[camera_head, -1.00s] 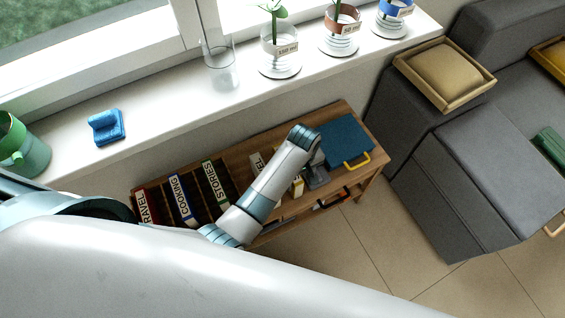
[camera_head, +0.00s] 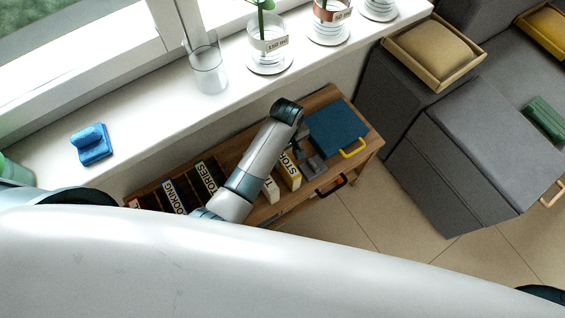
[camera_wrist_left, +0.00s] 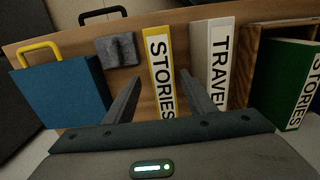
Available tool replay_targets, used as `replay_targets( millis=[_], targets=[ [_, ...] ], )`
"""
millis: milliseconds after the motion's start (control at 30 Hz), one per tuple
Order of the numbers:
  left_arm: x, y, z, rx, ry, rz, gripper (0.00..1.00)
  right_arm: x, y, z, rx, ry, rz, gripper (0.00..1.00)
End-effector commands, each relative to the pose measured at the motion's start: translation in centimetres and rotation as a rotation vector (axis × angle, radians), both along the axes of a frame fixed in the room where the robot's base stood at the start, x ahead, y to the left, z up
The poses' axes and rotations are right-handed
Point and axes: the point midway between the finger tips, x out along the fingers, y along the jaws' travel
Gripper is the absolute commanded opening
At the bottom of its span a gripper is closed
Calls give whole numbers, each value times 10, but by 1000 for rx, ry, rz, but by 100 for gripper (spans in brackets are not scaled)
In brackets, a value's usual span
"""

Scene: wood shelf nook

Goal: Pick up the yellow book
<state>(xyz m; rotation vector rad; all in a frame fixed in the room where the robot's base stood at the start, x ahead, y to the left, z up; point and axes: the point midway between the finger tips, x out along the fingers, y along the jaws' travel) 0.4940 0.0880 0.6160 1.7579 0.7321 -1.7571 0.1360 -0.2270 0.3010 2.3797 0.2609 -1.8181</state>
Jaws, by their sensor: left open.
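The yellow book (camera_head: 289,172), lettered STORIES, stands on the low wood shelf with its spine up. It also shows in the left wrist view (camera_wrist_left: 160,75), with its near end hidden by my gripper. My left gripper (camera_wrist_left: 160,78) is open and empty, its fingertips on either side of the yellow spine in the picture. I cannot tell how far above the book they are. In the head view my left wrist hides most of the gripper. My right gripper is not in view.
A white TRAVEL book (camera_wrist_left: 214,62) stands just right of the yellow one. A small grey object (camera_wrist_left: 118,49) and a blue box (camera_wrist_left: 62,95) with a yellow handle are to its left. A green book (camera_wrist_left: 287,85) stands farther right. A black handle (camera_head: 331,185) projects at the shelf's front.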

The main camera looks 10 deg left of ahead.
Motion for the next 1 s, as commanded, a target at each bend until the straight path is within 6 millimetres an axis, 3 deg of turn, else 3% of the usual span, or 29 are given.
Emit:
replay_targets(
  millis=[333, 767, 1000],
  targets=[
    [0, 1, -22, 1, 1, -1, 50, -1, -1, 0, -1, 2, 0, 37],
    [0, 2, -27, 1, 0, -1, 50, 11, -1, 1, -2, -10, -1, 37],
    [0, 8, -52, 1, 3, 0, 50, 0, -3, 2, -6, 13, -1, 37]
  ],
)
